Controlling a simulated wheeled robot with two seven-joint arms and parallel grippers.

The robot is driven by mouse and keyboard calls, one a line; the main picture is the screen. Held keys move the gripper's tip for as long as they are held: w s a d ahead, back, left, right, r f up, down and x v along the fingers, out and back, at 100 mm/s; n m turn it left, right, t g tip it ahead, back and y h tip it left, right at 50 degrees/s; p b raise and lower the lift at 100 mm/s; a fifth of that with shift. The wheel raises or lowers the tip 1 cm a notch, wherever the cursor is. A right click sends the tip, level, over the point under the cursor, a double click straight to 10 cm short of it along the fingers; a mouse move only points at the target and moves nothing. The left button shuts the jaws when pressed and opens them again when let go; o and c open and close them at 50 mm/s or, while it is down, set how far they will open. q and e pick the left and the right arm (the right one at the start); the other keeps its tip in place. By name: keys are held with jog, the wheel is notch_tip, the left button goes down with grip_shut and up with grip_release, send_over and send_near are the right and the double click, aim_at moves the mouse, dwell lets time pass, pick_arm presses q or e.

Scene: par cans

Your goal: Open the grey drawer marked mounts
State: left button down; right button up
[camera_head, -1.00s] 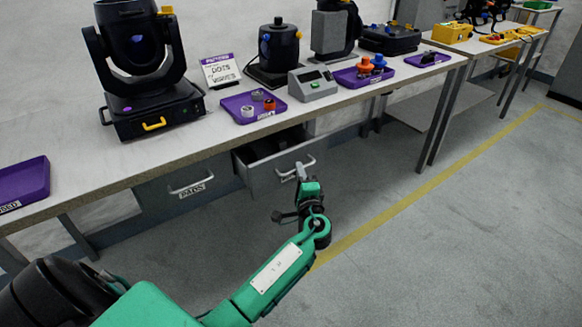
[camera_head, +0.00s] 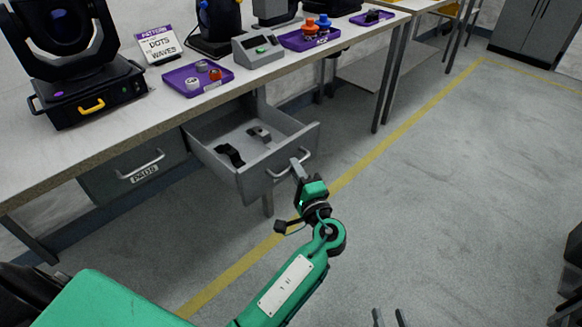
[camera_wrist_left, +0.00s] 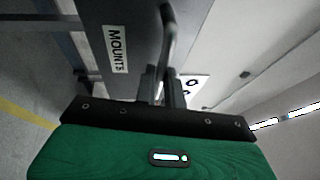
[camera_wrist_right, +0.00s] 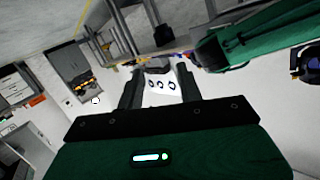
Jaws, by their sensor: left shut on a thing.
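The grey drawer (camera_head: 262,182) under the bench is pulled well out, with its inside visible. In the left wrist view its front carries the label MOUNTS (camera_wrist_left: 118,49). Two small dark clamp-like parts, one nearer (camera_head: 230,155) and one farther (camera_head: 259,134), lie on its floor. My left gripper (camera_head: 299,171) is shut on the drawer's metal handle (camera_head: 305,155); the handle also runs between the fingers in the left wrist view (camera_wrist_left: 169,40). My right gripper (camera_head: 389,318) shows only its fingertips at the bottom edge. Its fingers (camera_wrist_right: 159,92) are apart, with nothing held between them.
A closed grey drawer marked PADS (camera_head: 140,172) is left of the open one. The bench (camera_head: 120,140) above carries a stage light (camera_head: 70,60), purple trays (camera_head: 205,88) and a grey device (camera_head: 258,50). The floor to the right is clear.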

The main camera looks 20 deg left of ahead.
pick_arm(q)
jog(key=c, duration=1.5)
grip_release()
